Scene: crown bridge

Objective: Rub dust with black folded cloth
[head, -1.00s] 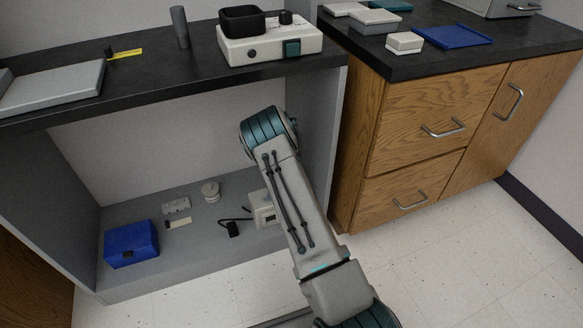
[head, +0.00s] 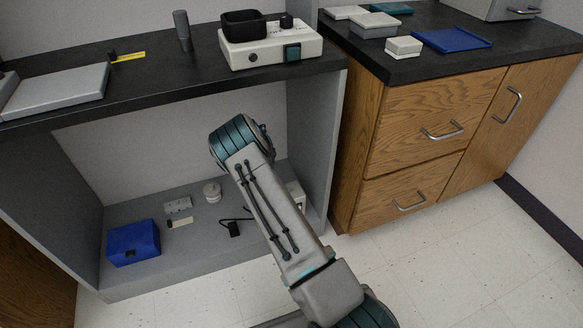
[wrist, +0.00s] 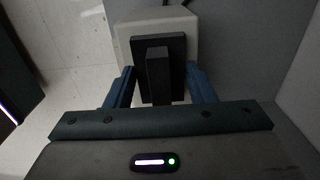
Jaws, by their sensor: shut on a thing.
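My gripper (wrist: 159,70) shows in the wrist view with its two blue fingers on either side of a dark, flat, square piece with a narrow bar on it. In the head view my arm hides the gripper and cloth, and only an edge of the cream box (head: 298,196) shows beside the arm. I cannot make out any dust.
On the low grey shelf are a blue box (head: 133,243), a white round piece (head: 212,191) and a black cable plug (head: 234,229). The grey side panel (head: 315,140) stands close to the arm's right. A black countertop (head: 190,75) with instruments overhangs the shelf.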

